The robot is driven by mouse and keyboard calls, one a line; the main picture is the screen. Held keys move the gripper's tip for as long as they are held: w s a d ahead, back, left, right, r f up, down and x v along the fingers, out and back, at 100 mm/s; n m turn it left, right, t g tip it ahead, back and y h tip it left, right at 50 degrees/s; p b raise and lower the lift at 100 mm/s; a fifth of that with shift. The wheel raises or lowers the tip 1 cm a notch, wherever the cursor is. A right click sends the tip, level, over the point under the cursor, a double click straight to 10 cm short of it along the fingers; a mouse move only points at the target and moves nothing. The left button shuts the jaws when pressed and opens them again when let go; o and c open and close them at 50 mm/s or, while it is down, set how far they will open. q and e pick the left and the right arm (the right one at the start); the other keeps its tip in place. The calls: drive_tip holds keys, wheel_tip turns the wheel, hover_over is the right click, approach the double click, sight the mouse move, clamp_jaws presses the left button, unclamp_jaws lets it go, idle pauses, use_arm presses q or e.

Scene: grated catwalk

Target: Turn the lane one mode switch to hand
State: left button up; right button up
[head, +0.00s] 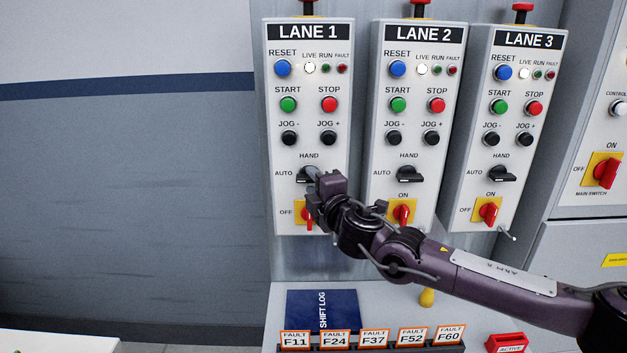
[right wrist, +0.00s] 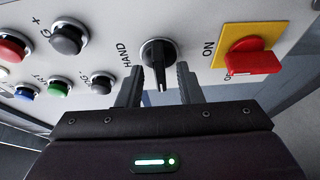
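The lane one mode switch (head: 308,175) is a black rotary knob on the LANE 1 panel, below the HAND label and right of the AUTO label. In the head view my right gripper (head: 318,198) partly covers it. In the right wrist view the knob (right wrist: 158,55) lies between and just beyond the two fingertips of my right gripper (right wrist: 158,80). The fingers are open, with gaps on both sides of the handle. The handle points down in that view, toward the panel's AUTO side. My left gripper is not in view.
A red main switch on a yellow plate (head: 299,212) sits just below the mode switch, partly behind my gripper. JOG buttons (head: 289,138) are above it. The LANE 2 (head: 375,215) and LANE 3 panels stand to the right. Fault cards (head: 335,339) and a blue shift log (head: 305,308) are below.

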drive_tip(key=shift+w+a, duration=0.1)
drive_tip(key=shift+w, duration=0.1)
drive_tip(key=shift+c, duration=0.2)
clamp_jaws()
